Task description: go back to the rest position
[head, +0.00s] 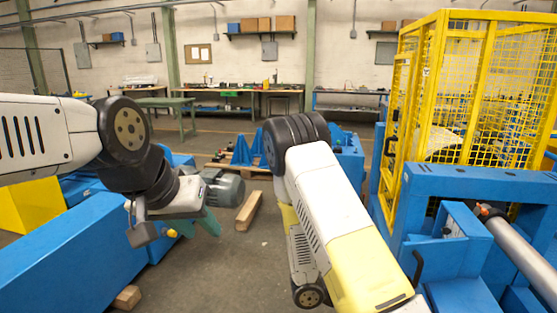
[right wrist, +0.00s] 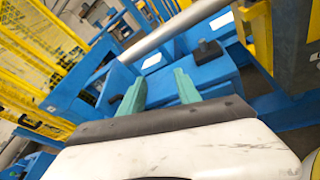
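My left arm comes in from the left, and its left gripper (head: 207,224) points down with teal fingers beside a blue frame. The fingers overlap in this view, so I cannot tell if they are open or shut. In the right wrist view my right gripper (right wrist: 159,88) has two teal fingers standing apart with nothing between them. Blue machine surfaces lie beyond its fingertips. In the head view my right arm reaches up the middle of the picture, and its gripper cannot be made out there.
A yellow mesh cage (head: 415,110) and a blue machine (head: 460,185) with a metal roller (head: 525,255) stand at the right. A blue frame (head: 75,250) fills the lower left. A grey motor (head: 226,187) and a wooden beam (head: 249,210) lie between. Open floor (head: 235,265) shows at centre.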

